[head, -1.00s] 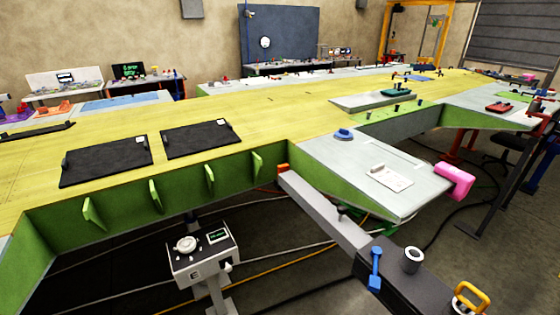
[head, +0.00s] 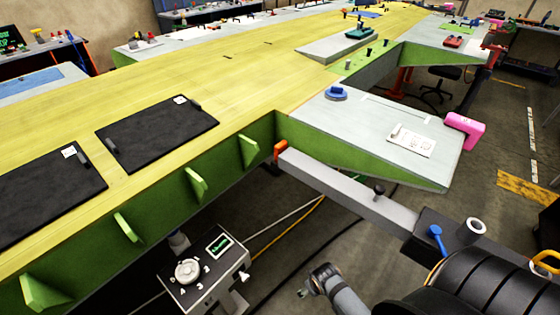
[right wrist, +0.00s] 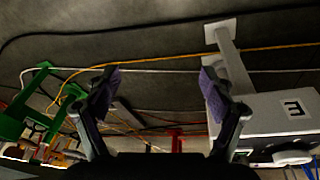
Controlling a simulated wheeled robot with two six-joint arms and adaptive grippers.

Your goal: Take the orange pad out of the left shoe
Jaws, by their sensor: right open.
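A small orange pad (head: 280,150) shows at the far end of a grey beam (head: 340,188), close against the green edge of the wing. I cannot make out the shoe around it clearly. In the right wrist view my right gripper (right wrist: 156,90) is open, with two dark fingers and purple pads and nothing between them. It is over the floor area, apart from the orange pad. My right arm comes in at the bottom right of the head view. My left gripper is not in view.
A control box on a stand (head: 205,275) is below the wing edge; its side also shows in the right wrist view (right wrist: 275,118). Green ribs (head: 197,187) stick out below the wing skin. Cables cross the floor. A pink block (head: 464,130) caps the flap corner.

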